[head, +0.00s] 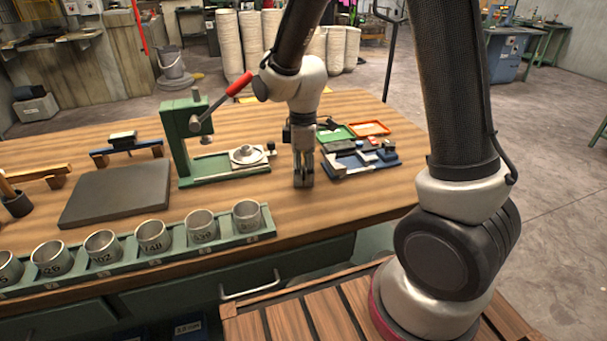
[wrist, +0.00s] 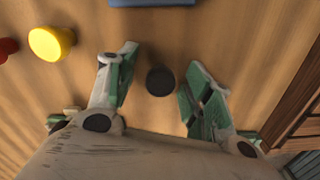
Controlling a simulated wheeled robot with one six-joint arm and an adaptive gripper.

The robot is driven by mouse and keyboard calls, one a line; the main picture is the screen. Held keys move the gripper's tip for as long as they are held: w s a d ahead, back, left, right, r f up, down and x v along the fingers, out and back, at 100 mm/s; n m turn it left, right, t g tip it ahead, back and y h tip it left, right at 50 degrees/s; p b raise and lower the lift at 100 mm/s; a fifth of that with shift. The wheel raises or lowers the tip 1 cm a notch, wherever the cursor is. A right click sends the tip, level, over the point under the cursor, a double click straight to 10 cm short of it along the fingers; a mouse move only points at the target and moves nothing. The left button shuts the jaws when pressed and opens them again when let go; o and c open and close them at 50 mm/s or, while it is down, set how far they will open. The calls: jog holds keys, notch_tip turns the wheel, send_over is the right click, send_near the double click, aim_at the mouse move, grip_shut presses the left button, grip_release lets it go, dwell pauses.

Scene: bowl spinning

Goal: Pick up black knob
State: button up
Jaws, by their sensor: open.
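The black knob (wrist: 160,81) is a small round dark disc on the wooden table in the wrist view. My gripper (wrist: 160,84) is open, with one green-padded finger on each side of the knob and a gap to both. In the head view my gripper (head: 304,184) points down over the table, right of the green press. The knob cannot be made out in the head view. A yellow knob (wrist: 51,43) stands at the left of the wrist view, with a red one (wrist: 7,48) partly cut off beside it.
The green press (head: 187,145) with a red-handled lever stands left of my gripper. A blue tray (head: 360,162) with parts lies to the right, with green and orange trays behind it. A row of numbered cups (head: 152,236) lines the front edge. The table (head: 375,198) is bare at front right.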

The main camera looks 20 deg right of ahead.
jog(key=shift+c, duration=0.2)
jog(key=c, duration=0.9)
